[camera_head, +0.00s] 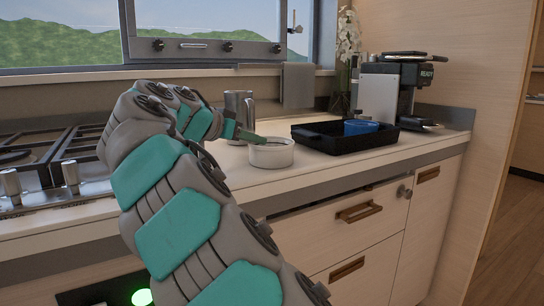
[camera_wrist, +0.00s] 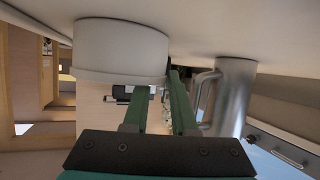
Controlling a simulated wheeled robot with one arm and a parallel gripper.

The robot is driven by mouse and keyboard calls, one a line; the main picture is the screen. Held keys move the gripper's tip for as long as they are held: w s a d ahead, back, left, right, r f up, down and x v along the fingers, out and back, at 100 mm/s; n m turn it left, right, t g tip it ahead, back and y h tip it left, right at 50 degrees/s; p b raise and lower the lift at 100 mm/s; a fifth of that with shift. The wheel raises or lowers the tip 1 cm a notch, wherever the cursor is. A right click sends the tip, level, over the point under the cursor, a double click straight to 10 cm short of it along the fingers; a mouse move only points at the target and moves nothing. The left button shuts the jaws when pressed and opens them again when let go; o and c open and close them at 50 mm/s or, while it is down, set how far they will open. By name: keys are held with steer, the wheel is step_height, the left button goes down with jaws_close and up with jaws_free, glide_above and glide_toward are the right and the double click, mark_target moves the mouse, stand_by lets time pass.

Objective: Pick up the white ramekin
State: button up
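The white ramekin (camera_head: 271,156) stands upright on the counter in the head view, left of the black tray. In the wrist view, which looks upside down, the ramekin (camera_wrist: 118,50) fills the upper left. My gripper (camera_head: 248,137) reaches in from the left at the ramekin's rim. In the wrist view my gripper (camera_wrist: 157,82) has its two green fingers apart. One finger's tip is hidden behind the ramekin's rim, seemingly inside it. The other finger is beside the outer wall. I cannot tell whether either finger touches the ramekin.
A metal mug (camera_head: 238,112) stands close behind the gripper; it also shows in the wrist view (camera_wrist: 233,95). A black tray (camera_head: 345,142) holding a blue bowl (camera_head: 361,127) is to the right. A coffee machine (camera_head: 397,92) stands beyond. A stove (camera_head: 50,165) is on the left.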

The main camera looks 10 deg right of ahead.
jaws_close()
steer(key=shift+f, duration=0.15)
stand_by(0.9)
